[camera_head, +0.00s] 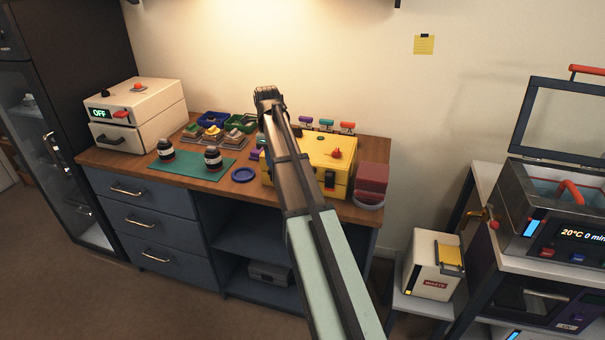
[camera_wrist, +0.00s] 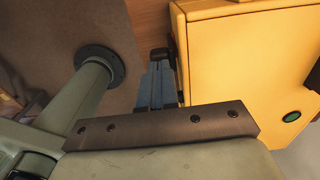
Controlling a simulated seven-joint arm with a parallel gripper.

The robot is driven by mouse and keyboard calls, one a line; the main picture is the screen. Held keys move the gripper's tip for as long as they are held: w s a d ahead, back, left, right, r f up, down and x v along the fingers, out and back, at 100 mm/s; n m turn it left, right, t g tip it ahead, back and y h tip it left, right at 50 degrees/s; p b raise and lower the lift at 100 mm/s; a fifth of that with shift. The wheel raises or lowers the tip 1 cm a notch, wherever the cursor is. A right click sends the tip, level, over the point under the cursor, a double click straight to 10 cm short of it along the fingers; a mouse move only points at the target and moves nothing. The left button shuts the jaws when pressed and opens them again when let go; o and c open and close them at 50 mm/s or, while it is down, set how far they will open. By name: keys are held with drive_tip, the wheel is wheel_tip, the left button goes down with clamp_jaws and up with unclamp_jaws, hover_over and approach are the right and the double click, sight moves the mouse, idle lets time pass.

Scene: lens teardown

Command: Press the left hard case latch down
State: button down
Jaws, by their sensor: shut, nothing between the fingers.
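The yellow hard case (camera_head: 338,151) stands on the bench behind my arm in the head view. A dark latch (camera_head: 329,180) shows on its front at the right; my arm hides the left latch there. In the wrist view, the case (camera_wrist: 245,60) fills the upper right. My gripper (camera_wrist: 157,82) is shut and empty, its blue-grey fingers close beside the case's edge. A small black piece (camera_wrist: 158,54) sits at the fingertips by that edge; it looks like a latch, but I cannot tell whether the fingers touch it. My gripper is hidden in the head view.
A blue ring dish (camera_head: 244,175) and a green mat (camera_head: 190,168) with two lens parts lie left of the case. Red boxes (camera_head: 371,178) stand close to its right. Several small trays and a white OFF box (camera_head: 150,105) are farther left.

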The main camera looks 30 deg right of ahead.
wheel_tip(320, 180, up, 6)
drive_tip(key=shift+r, duration=0.25)
idle(0.6)
idle(0.4)
